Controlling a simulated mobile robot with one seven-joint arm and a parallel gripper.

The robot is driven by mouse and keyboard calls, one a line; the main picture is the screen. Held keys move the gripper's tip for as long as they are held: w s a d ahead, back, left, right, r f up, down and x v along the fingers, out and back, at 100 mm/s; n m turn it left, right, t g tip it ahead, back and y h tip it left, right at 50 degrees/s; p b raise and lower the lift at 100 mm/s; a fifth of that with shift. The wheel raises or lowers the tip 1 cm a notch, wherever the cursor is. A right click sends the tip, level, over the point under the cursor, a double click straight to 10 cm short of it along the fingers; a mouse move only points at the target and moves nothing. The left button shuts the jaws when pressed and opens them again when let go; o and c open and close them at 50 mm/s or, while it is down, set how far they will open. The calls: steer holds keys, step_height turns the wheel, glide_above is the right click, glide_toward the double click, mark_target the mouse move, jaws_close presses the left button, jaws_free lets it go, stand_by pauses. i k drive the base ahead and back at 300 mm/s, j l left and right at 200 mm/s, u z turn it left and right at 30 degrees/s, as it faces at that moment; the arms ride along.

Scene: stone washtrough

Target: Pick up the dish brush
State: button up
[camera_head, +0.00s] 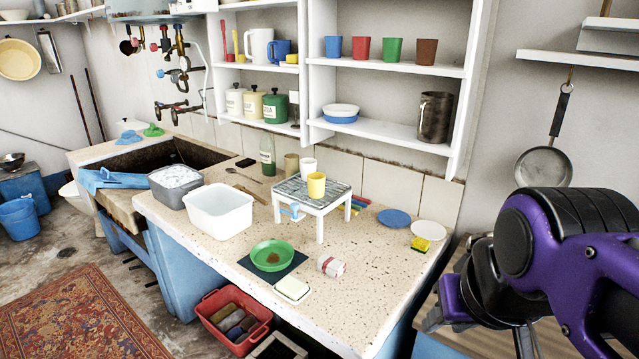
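I cannot pick out a dish brush with certainty. Slim red-handled items (229,42) stand at the left end of the upper wall shelf, too small to identify. A wooden spoon-like utensil (250,194) lies on the counter left of the small white table. My gripper (483,327) is at the lower right, at the end of my purple and black arm, right of the counter. Its fingers are partly hidden and cut by the frame edge, so its opening is unclear. I see nothing held in it.
The speckled counter (210,252) carries a white tub (219,213), a grey basin (176,184), a small white table (318,197) with a yellow cup (316,185), a green bowl (271,256) and a yellow sponge (419,244). The counter's front right is clear. A pan (543,167) hangs above my arm.

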mark_target(238, 186)
steer(key=i+j+z, duration=0.1)
steer(key=j+z, duration=0.2)
steer(key=i+j+z, duration=0.1)
steer(key=j+z, duration=0.2)
steer(key=j, duration=0.15)
steer(key=j+z, duration=0.3)
steer(key=j, duration=0.55)
steer(key=j+z, duration=0.3)
steer(key=j, duration=2.25)
